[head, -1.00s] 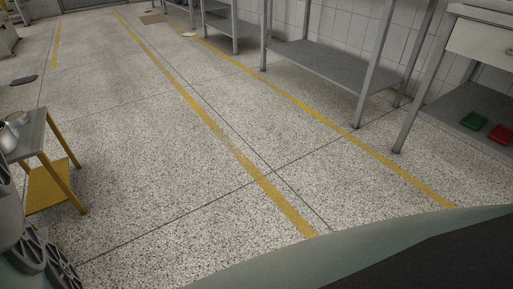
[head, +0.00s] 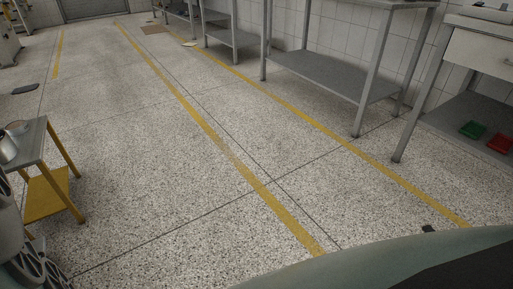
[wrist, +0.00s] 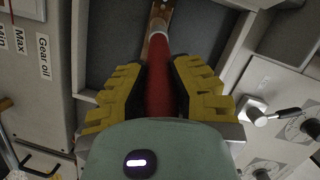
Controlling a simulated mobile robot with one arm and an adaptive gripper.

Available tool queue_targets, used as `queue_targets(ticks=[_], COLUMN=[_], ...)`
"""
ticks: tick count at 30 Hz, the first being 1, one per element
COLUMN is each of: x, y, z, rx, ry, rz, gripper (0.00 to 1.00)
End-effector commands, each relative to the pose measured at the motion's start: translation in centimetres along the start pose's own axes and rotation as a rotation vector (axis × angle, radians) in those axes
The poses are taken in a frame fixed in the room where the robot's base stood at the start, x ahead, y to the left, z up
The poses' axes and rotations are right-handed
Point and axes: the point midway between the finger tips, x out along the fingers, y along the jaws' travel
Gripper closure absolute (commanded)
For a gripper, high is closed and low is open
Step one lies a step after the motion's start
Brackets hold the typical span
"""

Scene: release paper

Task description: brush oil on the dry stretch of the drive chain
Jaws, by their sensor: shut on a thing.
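In the wrist view my gripper (wrist: 158,88) has yellow and black finger pads, closed from both sides on a red handle (wrist: 159,72). The handle points away from the palm and has a pale band and a brown part at its far end. It looks like the brush; its bristles are not clear. No drive chain can be made out in either view. My gripper is not visible in the head view.
In the head view, a small table (head: 30,140) holds metal pots, and steel benches (head: 330,75) line the wall. The floor between is open.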

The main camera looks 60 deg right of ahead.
Motion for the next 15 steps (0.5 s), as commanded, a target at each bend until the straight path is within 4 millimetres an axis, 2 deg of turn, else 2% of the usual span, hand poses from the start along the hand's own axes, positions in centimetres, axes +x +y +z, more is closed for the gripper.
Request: queue_targets(ticks=[8,15], x=[-0.2,-2.3], y=[0.0,0.2], z=[0.0,0.6], rx=[-0.002,-0.002], ry=[0.001,0.006], rz=[-0.001,0.001], gripper=[1.0,1.0])
